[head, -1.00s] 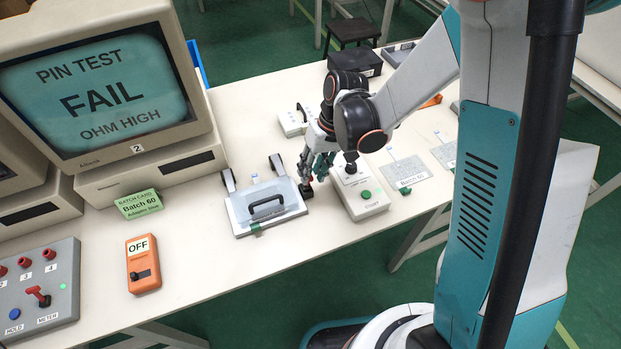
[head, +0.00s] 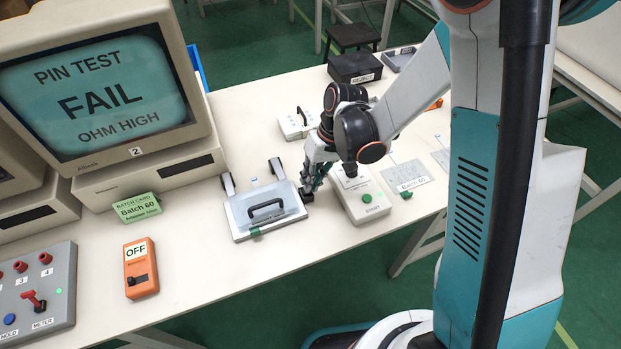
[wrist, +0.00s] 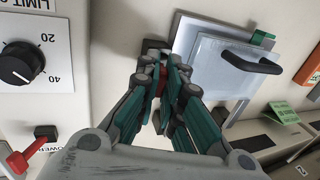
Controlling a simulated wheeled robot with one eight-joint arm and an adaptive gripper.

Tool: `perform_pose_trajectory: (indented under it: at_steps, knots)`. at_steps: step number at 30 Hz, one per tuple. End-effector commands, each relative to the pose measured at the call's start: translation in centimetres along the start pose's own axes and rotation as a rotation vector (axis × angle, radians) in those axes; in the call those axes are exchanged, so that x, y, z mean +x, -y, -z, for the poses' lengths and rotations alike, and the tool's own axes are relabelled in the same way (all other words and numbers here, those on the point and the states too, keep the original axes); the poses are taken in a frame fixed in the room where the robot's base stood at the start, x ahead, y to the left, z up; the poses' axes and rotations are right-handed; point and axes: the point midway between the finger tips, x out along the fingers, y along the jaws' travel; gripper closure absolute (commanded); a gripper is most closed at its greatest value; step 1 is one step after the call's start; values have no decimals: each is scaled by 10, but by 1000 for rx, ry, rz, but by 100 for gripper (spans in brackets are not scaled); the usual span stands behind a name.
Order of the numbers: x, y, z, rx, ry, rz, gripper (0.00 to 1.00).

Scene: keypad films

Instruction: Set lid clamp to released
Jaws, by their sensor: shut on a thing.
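The test fixture (head: 240,231) lies on the bench, with a clear lid (head: 285,205) and a black handle (head: 268,209). A small dark clamp block (head: 307,196) sits at the fixture's right edge; it also shows in the wrist view (wrist: 150,48). My gripper (head: 312,186) is low over this block. In the wrist view my gripper (wrist: 163,80) is shut on a small red part, the clamp lever (wrist: 162,84), mostly hidden between the fingers. The lever's exact angle cannot be told.
A white box (head: 372,213) with a green button stands close right of my gripper. Behind is a small white unit (head: 290,127). The monitor (head: 100,90) reads "PIN TEST FAIL OHM HIGH". An orange switch box (head: 141,270) reads OFF. The bench front is clear.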

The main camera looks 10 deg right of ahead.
Motion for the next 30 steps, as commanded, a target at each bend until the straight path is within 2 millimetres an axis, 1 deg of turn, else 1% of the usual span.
perform_pose_trajectory:
  at_steps: [3, 9, 20, 21, 23, 30]
  knots:
    - [3, -7, 0, 5, 0, 79, 100]
    - [4, -11, 0, 4, -1, 199, 100]
    - [1, -10, 0, 0, -1, 222, 100]
    - [1, -10, 0, 0, -1, 221, 84]
    - [1, -10, 0, 0, -1, 221, 72]
    - [1, -10, 0, 0, -1, 221, 72]
